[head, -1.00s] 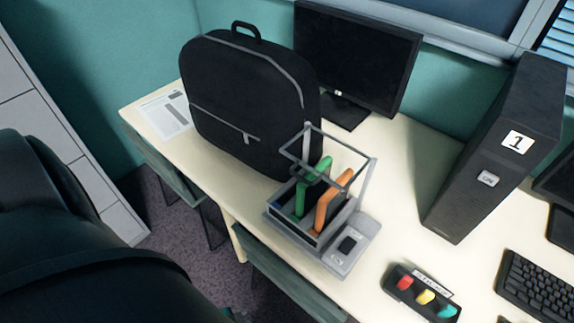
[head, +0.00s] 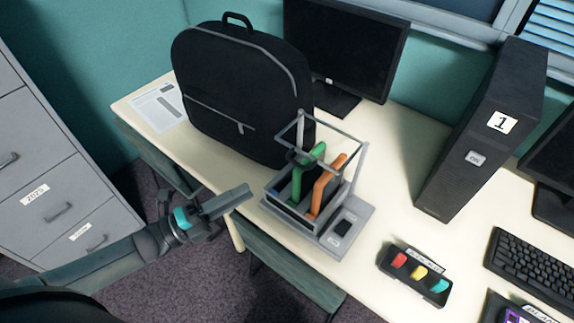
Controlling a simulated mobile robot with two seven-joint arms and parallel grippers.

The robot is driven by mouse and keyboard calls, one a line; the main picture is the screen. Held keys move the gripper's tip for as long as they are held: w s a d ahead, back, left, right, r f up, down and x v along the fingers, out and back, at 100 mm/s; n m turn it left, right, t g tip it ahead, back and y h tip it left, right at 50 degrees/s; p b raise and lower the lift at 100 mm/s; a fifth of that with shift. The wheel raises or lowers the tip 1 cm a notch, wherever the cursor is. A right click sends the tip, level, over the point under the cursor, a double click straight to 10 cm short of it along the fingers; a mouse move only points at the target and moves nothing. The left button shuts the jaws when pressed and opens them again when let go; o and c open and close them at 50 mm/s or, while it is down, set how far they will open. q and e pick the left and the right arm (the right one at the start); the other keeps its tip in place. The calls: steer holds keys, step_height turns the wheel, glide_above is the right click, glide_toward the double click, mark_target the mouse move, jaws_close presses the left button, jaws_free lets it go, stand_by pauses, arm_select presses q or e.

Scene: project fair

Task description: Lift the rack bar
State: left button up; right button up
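The rack (head: 345,228) is a grey stand near the front edge of the desk. Its rack bar (head: 330,130) is a thin grey square frame held up on posts above the slots. A green piece (head: 297,180) and an orange piece (head: 321,186) stand tilted in the slots below the bar. My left gripper (head: 243,193) is left of the rack and apart from it, by the desk's front edge. Its fingers point right toward the rack's base and overlap in this view, so their gap is hidden. My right gripper is out of view.
A black backpack (head: 240,90) stands close behind the rack. A monitor (head: 350,45) is at the back. A black computer tower (head: 480,130), a box with coloured switches (head: 415,276) and a keyboard (head: 535,270) are to the right. A grey filing cabinet (head: 45,165) stands at far left.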

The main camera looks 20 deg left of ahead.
arm_select(q)
steer(key=x, duration=1.2)
steer(key=shift+w, duration=0.25)
steer(key=shift+d, duration=0.15)
steer(key=shift+c, duration=0.2)
jaws_close()
stand_by(0.6)
